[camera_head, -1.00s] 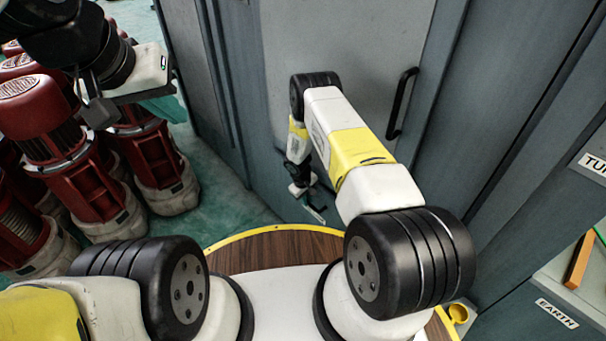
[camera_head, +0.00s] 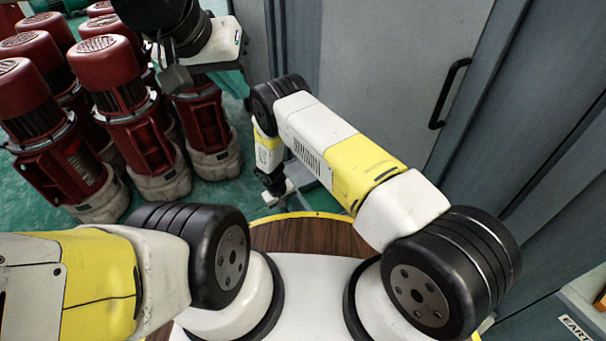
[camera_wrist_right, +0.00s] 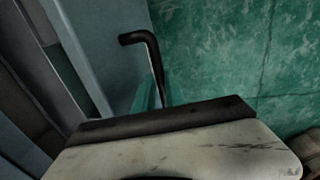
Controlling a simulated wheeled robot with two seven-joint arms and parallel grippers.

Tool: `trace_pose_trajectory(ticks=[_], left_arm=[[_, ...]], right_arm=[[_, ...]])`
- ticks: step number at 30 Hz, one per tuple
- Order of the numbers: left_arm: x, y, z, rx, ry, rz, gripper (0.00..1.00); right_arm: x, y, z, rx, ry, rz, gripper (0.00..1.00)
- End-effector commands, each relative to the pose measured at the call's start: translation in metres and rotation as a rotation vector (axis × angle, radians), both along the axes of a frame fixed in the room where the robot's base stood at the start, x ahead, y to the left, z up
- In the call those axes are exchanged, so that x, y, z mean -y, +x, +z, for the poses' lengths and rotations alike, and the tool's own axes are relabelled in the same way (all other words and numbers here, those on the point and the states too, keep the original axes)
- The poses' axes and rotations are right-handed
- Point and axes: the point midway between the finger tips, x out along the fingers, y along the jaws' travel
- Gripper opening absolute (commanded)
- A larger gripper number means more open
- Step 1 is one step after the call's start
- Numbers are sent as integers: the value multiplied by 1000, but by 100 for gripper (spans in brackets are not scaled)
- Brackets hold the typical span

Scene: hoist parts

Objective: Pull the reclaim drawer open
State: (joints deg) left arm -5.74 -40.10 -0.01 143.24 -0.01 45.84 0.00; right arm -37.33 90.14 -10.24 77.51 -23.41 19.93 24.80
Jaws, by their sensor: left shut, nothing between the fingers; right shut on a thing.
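My right gripper (camera_head: 279,190) is low in front of the grey cabinet and is shut. In the right wrist view a black bent bar handle (camera_wrist_right: 152,62) rises from behind the gripper body, its top end bending left toward a grey panel (camera_wrist_right: 95,40). My left gripper (camera_head: 176,78) is shut and empty, raised at the upper left over the red motors.
Several red motors (camera_head: 130,125) on pale bases crowd the floor at the left. A tall grey cabinet door (camera_head: 390,60) with a black handle (camera_head: 449,92) stands behind my right arm. Grey cabinets line the right side. Green floor shows in the right wrist view (camera_wrist_right: 225,45).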

Motion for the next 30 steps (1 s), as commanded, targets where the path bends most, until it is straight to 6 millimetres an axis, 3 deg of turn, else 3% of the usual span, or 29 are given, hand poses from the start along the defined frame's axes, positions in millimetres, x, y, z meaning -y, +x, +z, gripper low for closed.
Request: trace_pose_trajectory(ticks=[6, 17, 18, 21, 30], left_arm=[[0, 0, 0, 0, 0, 0, 0], [0, 0, 0, 0, 0, 0, 0], [0, 0, 0, 0, 0, 0, 0], [0, 0, 0, 0, 0, 0, 0], [0, 0, 0, 0, 0, 0, 0]], right_arm=[[-14, -9, 0, -1, 0, -1, 0], [-15, -10, 0, -1, 0, -1, 0], [-15, -10, 0, -1, 0, -1, 16], [-15, -10, 0, -1, 0, -1, 36], [-15, -10, 1, 0, 0, -1, 36]])
